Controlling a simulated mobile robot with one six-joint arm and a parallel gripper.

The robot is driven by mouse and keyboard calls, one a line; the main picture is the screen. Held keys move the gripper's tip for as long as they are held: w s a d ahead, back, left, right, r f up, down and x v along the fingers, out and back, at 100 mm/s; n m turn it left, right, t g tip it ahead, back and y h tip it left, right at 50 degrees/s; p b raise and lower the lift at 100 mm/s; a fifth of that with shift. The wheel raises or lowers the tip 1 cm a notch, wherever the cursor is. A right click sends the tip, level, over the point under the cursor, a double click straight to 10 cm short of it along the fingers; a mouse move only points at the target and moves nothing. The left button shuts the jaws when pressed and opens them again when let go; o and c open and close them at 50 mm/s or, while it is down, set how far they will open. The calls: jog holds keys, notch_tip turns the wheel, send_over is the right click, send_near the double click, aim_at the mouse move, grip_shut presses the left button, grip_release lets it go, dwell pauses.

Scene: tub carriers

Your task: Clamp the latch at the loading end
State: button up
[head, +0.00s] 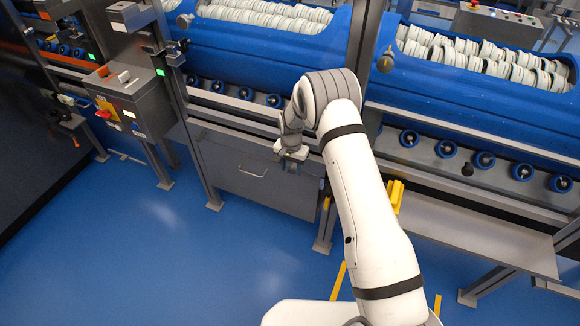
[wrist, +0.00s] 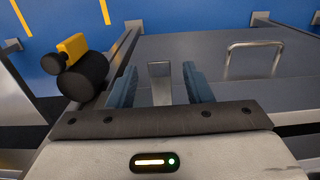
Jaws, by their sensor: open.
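My gripper (wrist: 160,88) is open, with its two blue fingers apart in the wrist view. A small grey metal tab (wrist: 160,70) shows between the fingers, with a gap on each side. I cannot tell for sure that this tab is the latch. In the head view my gripper (head: 291,160) hangs at the front of the grey panel below the roller rail, and its fingertips are hard to make out. A black round knob (wrist: 85,76) with a yellow block (wrist: 73,46) stands left of the fingers in the wrist view.
A bar handle (head: 253,172) is on the grey panel (head: 225,165); it also shows in the wrist view (wrist: 253,46). Blue tubs (head: 250,60) of white round pieces stand above rollers (head: 273,100). A control box (head: 130,100) stands left. The blue floor (head: 150,240) is clear.

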jog(key=shift+f, duration=0.3)
